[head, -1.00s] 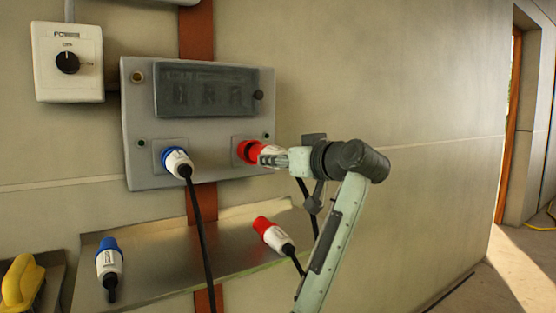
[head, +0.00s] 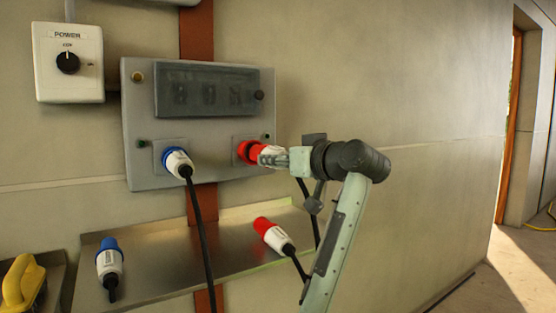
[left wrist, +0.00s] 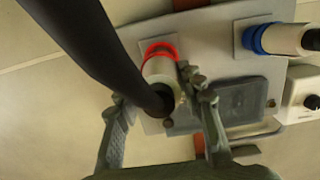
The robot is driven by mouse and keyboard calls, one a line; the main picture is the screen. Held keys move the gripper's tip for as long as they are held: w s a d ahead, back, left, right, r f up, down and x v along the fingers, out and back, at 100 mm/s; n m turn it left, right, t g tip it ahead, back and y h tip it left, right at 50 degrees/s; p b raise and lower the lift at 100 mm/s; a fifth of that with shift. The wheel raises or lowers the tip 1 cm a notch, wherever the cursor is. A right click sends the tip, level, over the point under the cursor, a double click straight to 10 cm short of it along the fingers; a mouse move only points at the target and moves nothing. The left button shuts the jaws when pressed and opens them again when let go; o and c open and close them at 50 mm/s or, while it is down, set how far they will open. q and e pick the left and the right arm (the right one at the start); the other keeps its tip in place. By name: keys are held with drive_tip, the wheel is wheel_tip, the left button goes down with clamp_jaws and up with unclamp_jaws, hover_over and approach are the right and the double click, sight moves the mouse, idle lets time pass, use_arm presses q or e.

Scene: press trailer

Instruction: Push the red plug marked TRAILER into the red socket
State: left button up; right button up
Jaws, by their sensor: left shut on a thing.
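A red-and-white plug (head: 266,151) is at the red socket (head: 245,151) on the right of the grey panel. Its red end meets the socket; I cannot tell how deep it sits. My left gripper (head: 272,158) is shut on its white body. In the left wrist view, the fingers (left wrist: 160,92) stand either side of the white body (left wrist: 158,72), with the red ring (left wrist: 160,50) against the socket plate and a black cable crossing the upper left. The marking on this plug is not readable. A second red-and-white plug (head: 272,234) lies on the shelf. My right gripper is not in view.
A blue plug (head: 178,161) sits in the panel's left socket, its cable hanging down. Another blue plug (head: 109,258) and a yellow tool (head: 20,284) lie below. The metal shelf (head: 170,255) juts out under the panel (head: 205,180). A power switch box (head: 68,85) is left.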

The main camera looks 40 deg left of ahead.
use_arm(q)
drive_tip(key=shift+r+x, duration=0.15)
drive_tip(key=shift+x, duration=1.25)
drive_tip(key=shift+r+x, duration=0.2)
drive_tip(key=shift+x, duration=1.2)
drive_tip(key=o, duration=1.3)
drive_tip(key=shift+o, duration=0.2)
drive_tip(key=shift+d, duration=0.1)
drive_tip(key=v, duration=1.1)
drive_tip(key=shift+s+d, duration=0.2)
drive_tip(key=shift+d, duration=0.1)
